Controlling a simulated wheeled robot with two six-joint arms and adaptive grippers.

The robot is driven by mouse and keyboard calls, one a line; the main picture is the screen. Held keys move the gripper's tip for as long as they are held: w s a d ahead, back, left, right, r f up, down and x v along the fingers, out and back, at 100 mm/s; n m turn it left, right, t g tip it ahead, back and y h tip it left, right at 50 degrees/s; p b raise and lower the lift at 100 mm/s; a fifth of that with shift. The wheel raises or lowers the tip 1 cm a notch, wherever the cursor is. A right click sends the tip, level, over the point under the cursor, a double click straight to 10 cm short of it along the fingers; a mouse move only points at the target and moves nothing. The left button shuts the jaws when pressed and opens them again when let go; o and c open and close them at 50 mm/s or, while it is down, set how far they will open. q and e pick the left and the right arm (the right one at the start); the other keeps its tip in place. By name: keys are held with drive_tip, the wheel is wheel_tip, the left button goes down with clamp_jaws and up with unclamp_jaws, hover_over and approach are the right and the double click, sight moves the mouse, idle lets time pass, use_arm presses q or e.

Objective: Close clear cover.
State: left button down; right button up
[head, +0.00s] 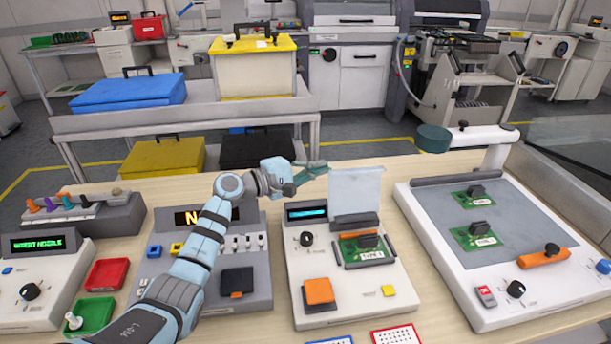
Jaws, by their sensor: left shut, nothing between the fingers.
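The clear cover (356,190) stands upright, swung open at the back of a white test station (375,284). A green circuit board (362,250) with a dark block on it lies in the station's nest in front of the cover. My left gripper (318,168) is shut and empty. In the picture it is just left of the cover's upper left corner; I cannot tell if it touches. My right gripper is not in view.
The station has a small display (307,211), a dark knob (307,239), an orange block (319,291) and a yellow button (389,291). A larger white panel (440,280) with two boards stands right. Red (105,275) and green trays (92,316) lie left.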

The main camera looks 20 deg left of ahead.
sight(355, 191)
use_arm(q)
drive_tip(key=d, duration=0.3)
drive_tip(key=d+p, duration=0.1)
drive_tip(key=shift+w+d+r, duration=0.1)
drive_tip(key=shift+w+d, duration=0.15)
drive_tip(key=shift+d, duration=0.1)
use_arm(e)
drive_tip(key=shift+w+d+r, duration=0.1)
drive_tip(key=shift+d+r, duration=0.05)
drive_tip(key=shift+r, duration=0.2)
use_arm(q)
drive_tip(key=shift+a, duration=0.1)
